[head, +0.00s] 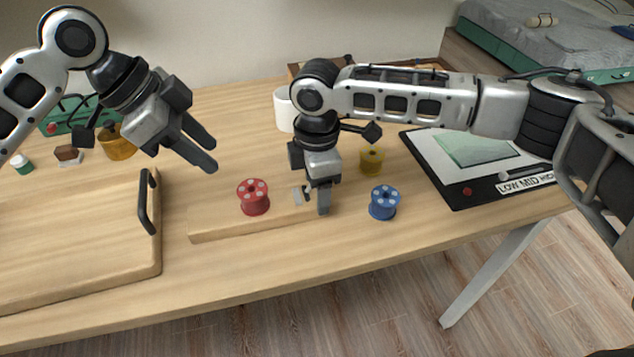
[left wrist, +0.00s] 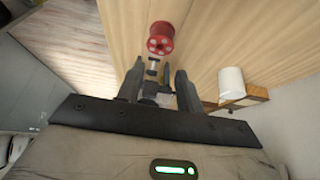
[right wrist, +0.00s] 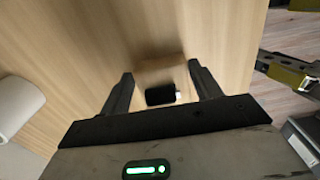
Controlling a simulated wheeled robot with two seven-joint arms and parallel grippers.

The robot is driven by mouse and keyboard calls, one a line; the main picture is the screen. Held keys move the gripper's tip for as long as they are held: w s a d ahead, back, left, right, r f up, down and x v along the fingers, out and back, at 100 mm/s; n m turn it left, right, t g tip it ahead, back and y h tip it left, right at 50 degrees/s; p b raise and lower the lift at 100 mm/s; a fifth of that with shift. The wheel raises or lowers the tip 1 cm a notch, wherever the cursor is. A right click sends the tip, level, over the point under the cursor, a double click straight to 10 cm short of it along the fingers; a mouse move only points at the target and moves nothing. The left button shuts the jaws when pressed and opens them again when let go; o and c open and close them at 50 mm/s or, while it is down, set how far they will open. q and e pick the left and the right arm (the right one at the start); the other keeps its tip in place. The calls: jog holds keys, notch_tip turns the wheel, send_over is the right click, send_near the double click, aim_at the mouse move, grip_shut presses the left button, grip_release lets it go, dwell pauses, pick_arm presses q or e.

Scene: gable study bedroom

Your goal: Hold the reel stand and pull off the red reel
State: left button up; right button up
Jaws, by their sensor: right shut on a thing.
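The red reel (head: 253,197), with pale spots on its top, sits upright on the wooden reel stand (head: 225,228), a low board on the desk. The red reel also shows in the left wrist view (left wrist: 160,40). My right gripper (head: 318,200) points down at the stand's right end and is shut on it; its grip is partly hidden in the head view. A dark piece with a pale end (right wrist: 160,94) shows between its fingers in the right wrist view. My left gripper (head: 208,155) is open and empty, above and left of the red reel.
A blue reel (head: 384,203) and a yellow reel (head: 372,160) stand right of my right gripper. A wooden board with a black handle (head: 147,202) lies at left. A white cylinder (head: 284,110) stands behind. A black-framed panel (head: 480,192) lies at right.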

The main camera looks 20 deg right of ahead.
dwell(0.3)
pick_arm(q)
jog(key=o, duration=0.7)
jog(key=shift+d, duration=0.1)
jog(key=m+y, duration=0.3)
jog(key=m, duration=0.7)
send_near(253, 192)
jog(key=shift+s+d+r+g, duration=0.2)
jog(key=shift+d+g, duration=0.1)
jog(key=shift+d, duration=0.15)
jog(key=m, duration=0.1)
jog(key=m+y, duration=0.1)
jog(key=m, duration=0.1)
jog(key=d+m, duration=0.1)
jog(key=shift+f+m+y, duration=0.25)
jog(key=shift+m+y, duration=0.05)
jog(key=shift+m, duration=0.1)
jog(key=m, duration=0.1)
jog(key=m+y, duration=0.1)
jog(key=m, duration=0.1)
jog(key=shift+w+d+f, duration=0.1)
jog(key=shift+d, duration=0.15)
jog(key=shift+f, duration=4.5)
